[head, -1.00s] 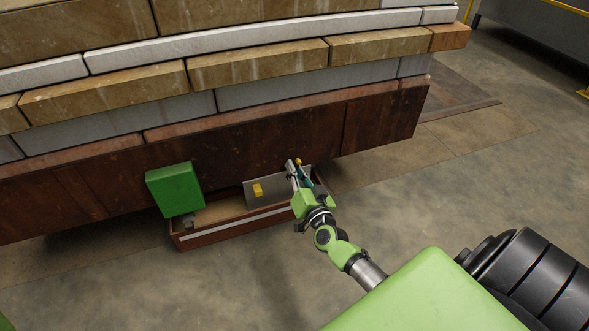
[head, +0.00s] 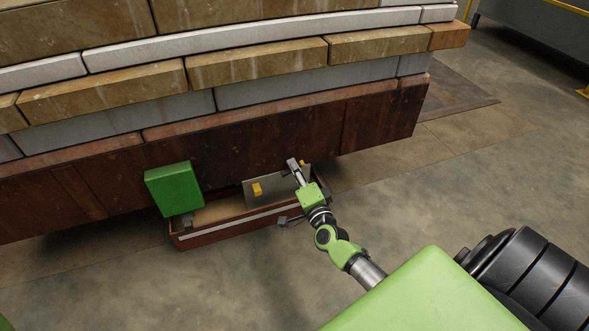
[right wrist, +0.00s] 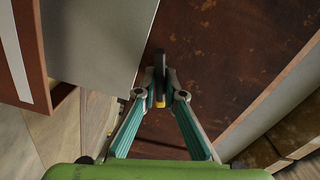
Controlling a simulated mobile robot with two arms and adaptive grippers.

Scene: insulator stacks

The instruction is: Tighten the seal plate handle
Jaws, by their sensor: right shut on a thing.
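The grey seal plate (head: 279,189) stands tilted at the long low trough under the stack, and its bare face also shows in the right wrist view (right wrist: 95,40). A yellow handle (head: 257,189) is on its left part. A second yellow piece (head: 303,163) shows by my right fingertips at the plate's right end. My right gripper (head: 294,166) reaches in from the lower right. In the right wrist view, its fingertips (right wrist: 160,88) are closed on a dark upright handle (right wrist: 159,66) with a yellow part below. The fingers partly hide this handle. My left gripper is not in view.
The rusty red trough (head: 235,229) has a pale stripe along its front. A green box-shaped body (head: 174,189) is at its left end. The rusty base (head: 270,137) of the layered stack rises close behind. Open concrete floor (head: 480,190) lies to the right.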

